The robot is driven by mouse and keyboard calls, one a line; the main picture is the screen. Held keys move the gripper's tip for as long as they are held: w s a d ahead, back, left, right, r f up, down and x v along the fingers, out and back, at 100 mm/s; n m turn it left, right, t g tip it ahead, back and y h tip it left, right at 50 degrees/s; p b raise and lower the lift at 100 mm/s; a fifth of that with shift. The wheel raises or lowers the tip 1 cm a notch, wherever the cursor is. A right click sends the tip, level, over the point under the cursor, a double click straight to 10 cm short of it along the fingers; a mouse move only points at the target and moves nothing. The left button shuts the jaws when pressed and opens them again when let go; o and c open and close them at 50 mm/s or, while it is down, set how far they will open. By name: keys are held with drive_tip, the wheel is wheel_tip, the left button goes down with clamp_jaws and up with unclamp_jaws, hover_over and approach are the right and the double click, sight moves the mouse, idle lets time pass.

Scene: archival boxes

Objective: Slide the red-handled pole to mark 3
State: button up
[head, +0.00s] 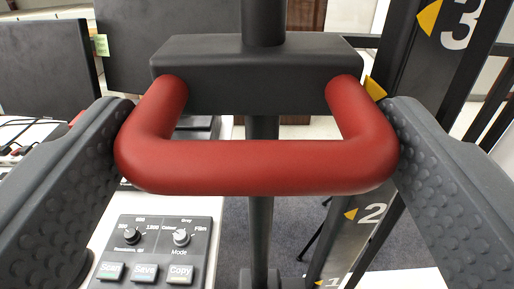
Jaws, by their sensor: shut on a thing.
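The red handle (255,168) is a wide U-shaped bar fixed to a dark block (255,58) on a dark vertical pole (262,215). My gripper (257,150) is shut on the handle, with one ribbed grey finger pressed to each of its outer sides. A yellow pointer (376,88) shows at the right of the block, partly hidden behind the handle. The dark scale post (395,110) at the right carries mark 3 (461,24) at the top, mark 2 (371,213) lower down and mark 1 (333,282) at the bottom edge. The pointer appears between marks 2 and 3.
A control panel (155,250) with two knobs and several buttons lies on a white table at the lower left. Dark monitors (45,65) stand behind it. Grey floor (300,235) shows behind the pole. Dark slanted bars are at the far right.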

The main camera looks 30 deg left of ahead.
drive_tip(key=shift+r+p, duration=1.15)
drive_tip(key=shift+r, duration=0.75)
drive_tip(key=o, duration=1.3)
drive_tip(key=shift+w, duration=0.1)
drive_tip(key=shift+d, duration=0.1)
drive_tip(key=v, duration=1.3)
drive_tip(key=shift+s+d, duration=0.2)
drive_tip(key=shift+s, duration=0.15)
